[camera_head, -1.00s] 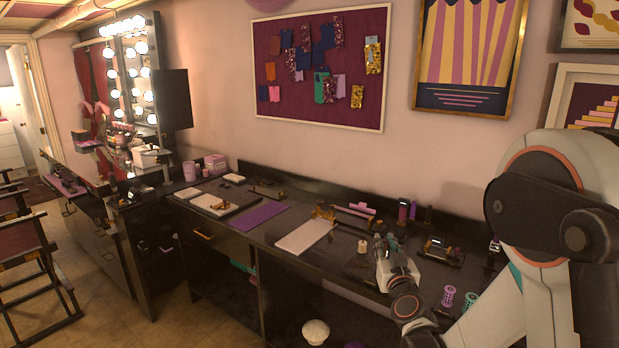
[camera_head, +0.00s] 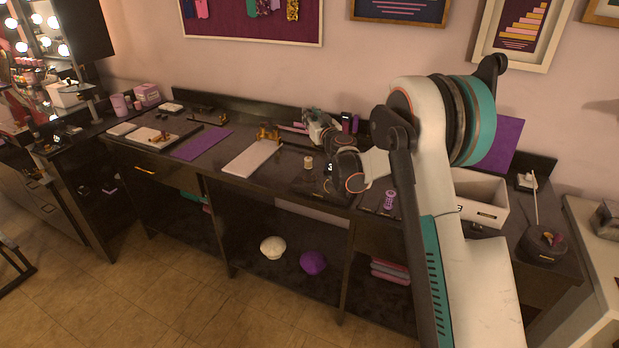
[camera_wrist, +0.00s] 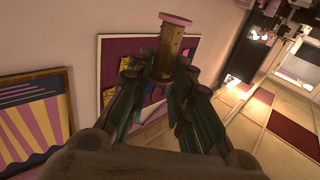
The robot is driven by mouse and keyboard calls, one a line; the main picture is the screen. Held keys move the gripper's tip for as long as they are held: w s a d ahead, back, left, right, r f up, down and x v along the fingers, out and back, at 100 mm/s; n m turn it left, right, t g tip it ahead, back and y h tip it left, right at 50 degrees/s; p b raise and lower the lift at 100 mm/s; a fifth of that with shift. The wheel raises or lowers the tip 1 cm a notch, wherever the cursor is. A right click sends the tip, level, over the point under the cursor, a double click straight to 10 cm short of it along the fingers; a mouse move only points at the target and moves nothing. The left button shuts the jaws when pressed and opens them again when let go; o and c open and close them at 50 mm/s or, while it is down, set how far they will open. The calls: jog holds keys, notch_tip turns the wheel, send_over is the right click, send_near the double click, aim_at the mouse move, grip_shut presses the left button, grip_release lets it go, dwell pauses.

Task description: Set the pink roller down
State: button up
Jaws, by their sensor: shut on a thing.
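My gripper (camera_wrist: 160,68) is shut on a small upright cylinder in the wrist view, which I take to be the pink roller (camera_wrist: 174,19). It has a pink flange at its end and a brownish-gold body with dark marks. In the head view my gripper (camera_head: 314,120) is over the back of the dark counter (camera_head: 275,190), and the held roller cannot be made out there. Another pink-purple roller (camera_head: 390,199) stands on the counter to the right of my wrist.
A pale board (camera_head: 250,159) and a purple mat (camera_head: 202,144) lie left of my gripper. A small spool (camera_head: 308,162) stands in front of it. A gold device (camera_head: 268,133) is behind the board. A white open box (camera_head: 482,198) is on the right, beyond my arm.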

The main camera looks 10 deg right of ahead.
notch_tip(320, 180, down, 20)
jog(key=b, duration=0.5)
jog(key=shift+r+b, duration=0.25)
jog(key=shift+b, duration=0.1)
jog(key=shift+f, duration=0.1)
jog(key=shift+f, duration=0.15)
jog(key=o, duration=0.9)
